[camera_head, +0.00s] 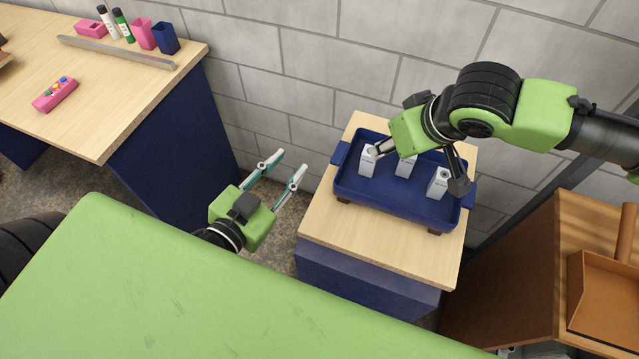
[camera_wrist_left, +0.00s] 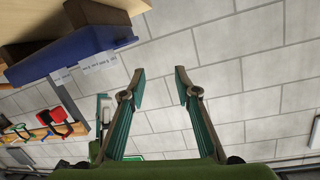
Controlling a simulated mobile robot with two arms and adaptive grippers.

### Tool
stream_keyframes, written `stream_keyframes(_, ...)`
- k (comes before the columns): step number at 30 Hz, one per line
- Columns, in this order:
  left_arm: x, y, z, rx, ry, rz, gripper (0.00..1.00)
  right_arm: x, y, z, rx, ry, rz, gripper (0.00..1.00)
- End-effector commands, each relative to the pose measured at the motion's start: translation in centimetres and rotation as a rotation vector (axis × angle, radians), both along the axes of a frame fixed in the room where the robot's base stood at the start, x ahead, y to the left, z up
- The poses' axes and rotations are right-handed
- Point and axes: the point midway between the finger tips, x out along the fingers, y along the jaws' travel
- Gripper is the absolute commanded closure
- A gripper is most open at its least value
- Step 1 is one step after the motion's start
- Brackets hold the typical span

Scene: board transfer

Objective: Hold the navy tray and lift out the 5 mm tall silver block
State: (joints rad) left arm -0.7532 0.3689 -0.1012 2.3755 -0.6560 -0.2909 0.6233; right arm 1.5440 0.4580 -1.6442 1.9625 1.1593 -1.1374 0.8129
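The navy tray (camera_head: 390,204) sits on a small wooden-topped stand against the wall. Three silver-white blocks stand in it: a left one (camera_head: 367,161), a middle one (camera_head: 405,167) and a right one (camera_head: 438,184). Their labels are too small to read. My right gripper (camera_head: 418,170) is over the tray with its fingers spread wide, one by the left block and one by the right block; contact cannot be told. My left gripper (camera_head: 290,163) is open and empty, left of the tray and apart from it. The left wrist view shows its open fingers (camera_wrist_left: 158,82) and the tray (camera_wrist_left: 70,52).
A wooden desk (camera_head: 105,125) at left holds a pink case (camera_head: 55,94), a metal ruler (camera_head: 115,52), glue sticks and cups. An orange-brown tray (camera_head: 600,305) lies at lower right. The stand's front top (camera_head: 340,225) is bare. A block wall is behind.

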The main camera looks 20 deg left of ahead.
Motion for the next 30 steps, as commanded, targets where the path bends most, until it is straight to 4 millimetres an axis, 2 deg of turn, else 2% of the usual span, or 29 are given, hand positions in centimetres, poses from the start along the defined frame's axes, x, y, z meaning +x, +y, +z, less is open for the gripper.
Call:
stream_keyframes(6,0.0,-3.1,-1.0,-0.131,0.101,0.135,0.71,0.0,0.0,0.0,0.0,0.0,0.0,0.72)
stream_keyframes(13,0.0,-6.4,-1.9,-0.211,0.192,0.177,0.71,0.0,0.0,0.0,0.0,0.0,0.0,0.72)
stream_keyframes(20,0.7,-7.3,-2.3,-0.227,0.215,0.179,0.71,0.0,0.0,0.0,0.0,0.0,0.0,0.72)
stream_keyframes(23,1.7,-7.2,-2.7,-0.226,0.212,0.179,0.71,0.0,0.0,0.0,0.0,0.0,0.0,0.72)
stream_keyframes(30,5.6,-7.2,-4.3,-0.225,0.212,0.179,0.71,0.0,0.0,0.0,0.0,0.0,0.0,0.72)
